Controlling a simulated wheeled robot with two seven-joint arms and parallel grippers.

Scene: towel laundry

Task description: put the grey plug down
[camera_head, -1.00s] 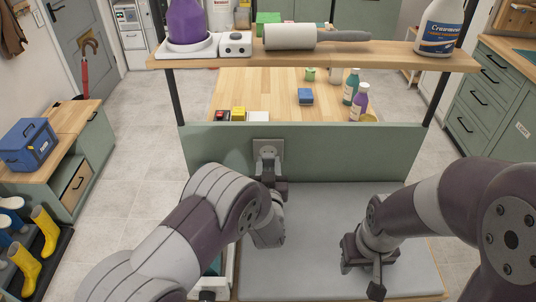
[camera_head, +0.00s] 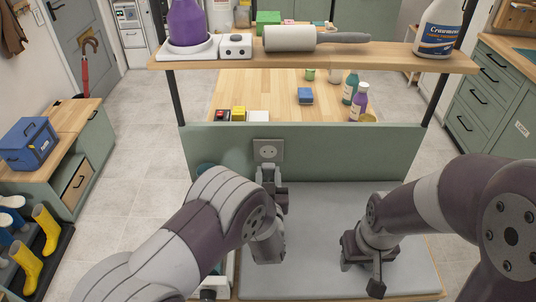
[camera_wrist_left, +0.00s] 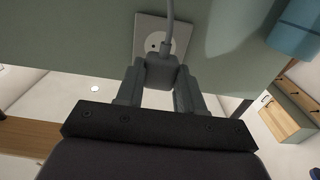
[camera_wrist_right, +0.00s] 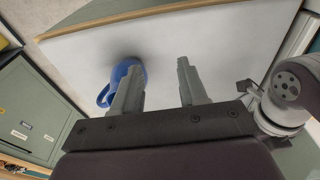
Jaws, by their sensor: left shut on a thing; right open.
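The grey plug (camera_wrist_left: 162,70) is held between the fingers of my left gripper (camera_wrist_left: 160,82), with its grey cord (camera_wrist_left: 170,28) running upward. The wall socket (camera_wrist_left: 148,38) is behind it, and its holes are uncovered in the head view (camera_head: 268,151). The plug appears apart from the socket. In the head view my left gripper (camera_head: 267,173) is just below and in front of the socket; the plug is hard to make out there. My right gripper (camera_wrist_right: 158,85) is open and empty above the grey worktop mat (camera_head: 325,200).
A blue mug (camera_wrist_right: 127,82) stands near my right gripper in the right wrist view. A green panel (camera_head: 350,150) rises behind the mat. A shelf (camera_head: 390,57) above holds bottles and a lint roller (camera_head: 300,38). The mat's middle is clear.

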